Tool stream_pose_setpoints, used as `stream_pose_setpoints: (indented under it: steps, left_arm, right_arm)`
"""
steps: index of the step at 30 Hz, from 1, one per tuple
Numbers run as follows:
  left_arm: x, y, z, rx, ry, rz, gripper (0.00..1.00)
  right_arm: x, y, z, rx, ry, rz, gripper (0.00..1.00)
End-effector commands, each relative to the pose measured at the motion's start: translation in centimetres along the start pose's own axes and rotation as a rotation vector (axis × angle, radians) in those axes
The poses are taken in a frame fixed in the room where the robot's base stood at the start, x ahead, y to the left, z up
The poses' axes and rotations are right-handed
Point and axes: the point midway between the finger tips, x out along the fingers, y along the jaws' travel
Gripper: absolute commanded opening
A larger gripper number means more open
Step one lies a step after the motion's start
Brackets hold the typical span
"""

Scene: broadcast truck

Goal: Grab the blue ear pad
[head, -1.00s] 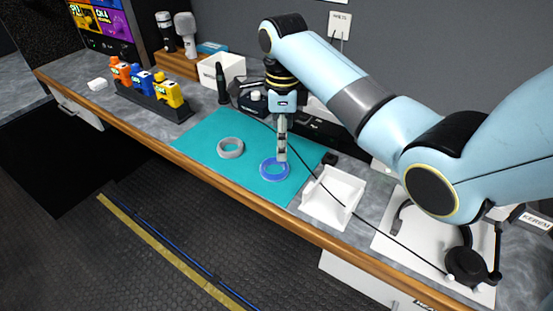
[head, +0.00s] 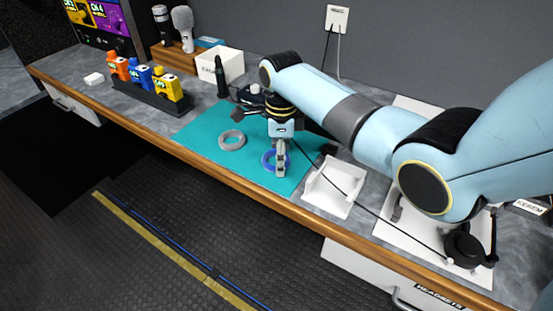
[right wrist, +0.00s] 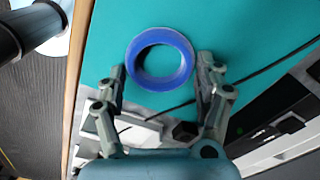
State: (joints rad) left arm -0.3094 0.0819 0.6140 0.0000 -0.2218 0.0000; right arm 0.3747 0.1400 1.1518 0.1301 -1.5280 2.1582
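The blue ear pad (head: 266,160) is a ring lying on the teal mat (head: 200,130). In the right wrist view the blue ear pad (right wrist: 160,83) sits between my fingertips, one finger on each side. My right gripper (head: 281,172) points down over the pad and partly hides it in the head view. In the right wrist view my right gripper (right wrist: 161,66) is open, with nothing held. I cannot tell whether the tips touch the pad. My left gripper is in neither view.
A grey ring (head: 232,148) lies on the mat left of the blue pad. A white open tray (head: 318,192) stands to its right. A thin black cable (head: 308,169) runs close by the gripper. A headset (head: 464,245) lies farther right, and colored packs (head: 140,78) stand at the left.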

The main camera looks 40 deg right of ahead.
Motion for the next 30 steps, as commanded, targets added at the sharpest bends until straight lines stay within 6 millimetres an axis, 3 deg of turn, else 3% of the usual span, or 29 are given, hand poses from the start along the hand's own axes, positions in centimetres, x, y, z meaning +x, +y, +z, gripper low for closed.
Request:
stream_pose_setpoints:
  steps: [1, 6, 17, 20, 24, 30]
  left_arm:
    - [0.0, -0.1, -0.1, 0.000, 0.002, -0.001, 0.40]
    - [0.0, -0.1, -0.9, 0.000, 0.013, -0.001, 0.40]
    - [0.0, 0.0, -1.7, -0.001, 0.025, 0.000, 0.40]
    - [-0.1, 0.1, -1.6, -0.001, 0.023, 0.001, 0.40]
    - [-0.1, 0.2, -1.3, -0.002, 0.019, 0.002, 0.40]
    - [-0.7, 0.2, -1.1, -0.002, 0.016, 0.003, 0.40]
  right_arm:
    - [0.0, 0.0, 0.0, 0.000, 0.000, 0.000, 0.61]
    - [0.0, 0.0, 0.0, 0.000, 0.000, 0.000, 0.41]
    - [-0.5, 0.0, 0.0, 0.000, 0.000, 0.000, 0.41]
    - [-1.5, -0.1, 0.0, 0.000, -0.001, -0.001, 0.41]
    - [-4.3, -0.1, 0.0, 0.001, -0.002, -0.004, 0.41]
    - [-6.8, 3.1, -3.5, 0.000, 0.003, -0.002, 0.41]
